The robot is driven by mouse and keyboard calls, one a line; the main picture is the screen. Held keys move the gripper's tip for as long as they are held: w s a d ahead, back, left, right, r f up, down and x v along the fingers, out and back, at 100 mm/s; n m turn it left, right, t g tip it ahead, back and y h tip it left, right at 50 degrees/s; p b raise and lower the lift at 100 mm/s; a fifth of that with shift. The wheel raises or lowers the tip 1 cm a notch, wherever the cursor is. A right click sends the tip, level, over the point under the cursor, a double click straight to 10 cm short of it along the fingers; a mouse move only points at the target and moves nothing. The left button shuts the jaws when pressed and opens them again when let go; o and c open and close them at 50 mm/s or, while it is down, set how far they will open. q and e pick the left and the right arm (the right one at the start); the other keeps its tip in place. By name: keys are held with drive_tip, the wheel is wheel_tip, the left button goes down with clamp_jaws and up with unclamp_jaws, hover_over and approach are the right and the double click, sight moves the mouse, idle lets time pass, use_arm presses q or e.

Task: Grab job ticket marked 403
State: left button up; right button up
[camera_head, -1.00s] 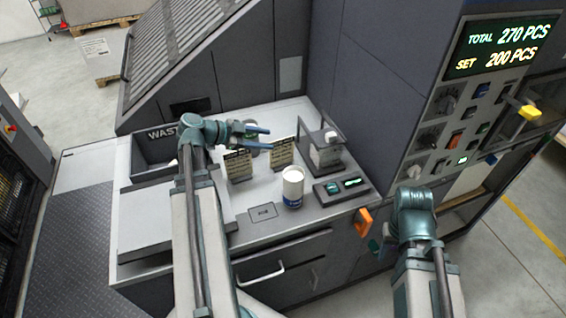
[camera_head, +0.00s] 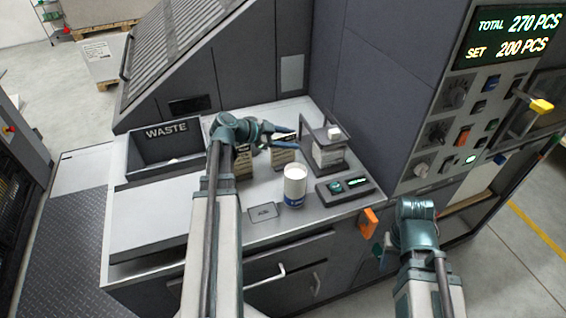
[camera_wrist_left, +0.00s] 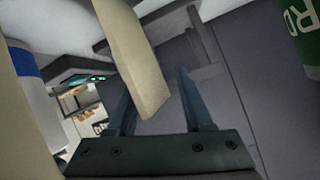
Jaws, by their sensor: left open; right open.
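Two cream job tickets stand on the grey counter, a left one (camera_head: 243,166) and a right one (camera_head: 284,157). Their numbers cannot be read, so I cannot tell which is 403. My left gripper (camera_head: 290,137) is open, at the top of the right ticket and partly in front of both. In the left wrist view, a cream slab (camera_wrist_left: 132,55), apparently a ticket seen edge-on, reaches down between the spread fingers (camera_wrist_left: 158,88); contact cannot be told. My right gripper (camera_head: 388,246) is low by the cabinet front, its fingers mostly hidden by its wrist.
A white and blue can (camera_head: 295,188) stands close in front of the right ticket. A small device (camera_head: 343,188) and a framed stand (camera_head: 329,155) are to the right. The WASTE bin (camera_head: 165,152) is at the left. The front-left counter is bare.

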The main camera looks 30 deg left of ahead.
use_arm(q)
drive_tip(key=shift+w+d+f, duration=0.2)
drive_tip(key=shift+w, duration=0.05)
drive_tip(key=shift+r, duration=0.1)
clamp_jaws()
idle(1.2)
